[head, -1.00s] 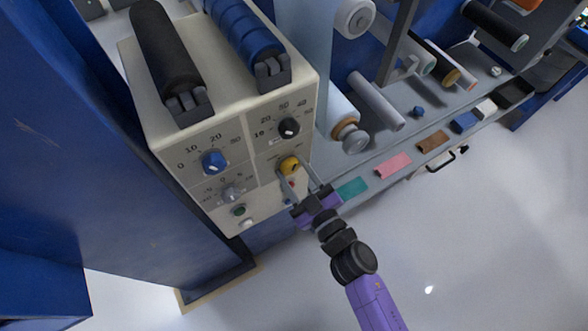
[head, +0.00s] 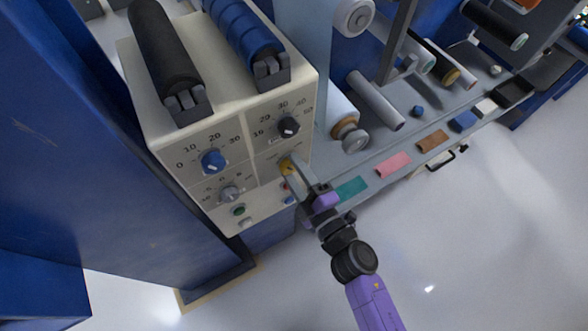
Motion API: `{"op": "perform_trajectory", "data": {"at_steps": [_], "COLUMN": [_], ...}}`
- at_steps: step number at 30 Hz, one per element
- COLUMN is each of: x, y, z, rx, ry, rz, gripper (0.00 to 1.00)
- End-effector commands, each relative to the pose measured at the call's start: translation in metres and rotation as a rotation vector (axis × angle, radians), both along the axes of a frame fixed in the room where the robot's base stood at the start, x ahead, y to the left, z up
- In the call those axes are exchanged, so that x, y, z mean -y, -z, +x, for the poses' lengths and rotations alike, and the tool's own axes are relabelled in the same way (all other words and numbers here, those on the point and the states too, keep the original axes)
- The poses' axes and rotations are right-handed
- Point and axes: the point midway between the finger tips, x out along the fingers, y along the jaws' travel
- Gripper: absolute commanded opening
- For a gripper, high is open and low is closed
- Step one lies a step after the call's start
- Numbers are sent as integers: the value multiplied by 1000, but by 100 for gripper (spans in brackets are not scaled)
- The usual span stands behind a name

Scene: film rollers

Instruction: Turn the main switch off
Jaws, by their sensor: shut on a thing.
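The main switch, a yellow knob (head: 286,167), sits on the lower right part of the cream control panel (head: 262,146). My gripper (head: 293,172) reaches up to it from the lower right, shut on the yellow knob, with its fingers turned so that one lies in front of the other. The fingers hide much of the knob, so its pointer cannot be seen.
The panel also bears a blue dial (head: 213,161), a black dial (head: 288,127), a grey knob (head: 229,194) and a green button (head: 238,210). Black and blue rollers lie on top. A grey shelf with coloured pads, one teal (head: 351,189), runs right. The floor at lower right is clear.

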Motion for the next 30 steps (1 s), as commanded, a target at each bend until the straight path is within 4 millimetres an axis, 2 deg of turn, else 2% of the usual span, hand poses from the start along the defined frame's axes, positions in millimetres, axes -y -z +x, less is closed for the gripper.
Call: {"op": "perform_trajectory", "data": {"at_steps": [9,23,24,27,30], "x": [-1,-1,-1,-1,-1], "y": [0,0,0,0,0], "z": [-1,-1,-1,-1,-1], "rx": [50,57,57,57,56], "ry": [-3,-4,-4,-3,-2], "rz": [-75,-85,-85,-84,-83], "gripper": [6,6,52,68,68]}}
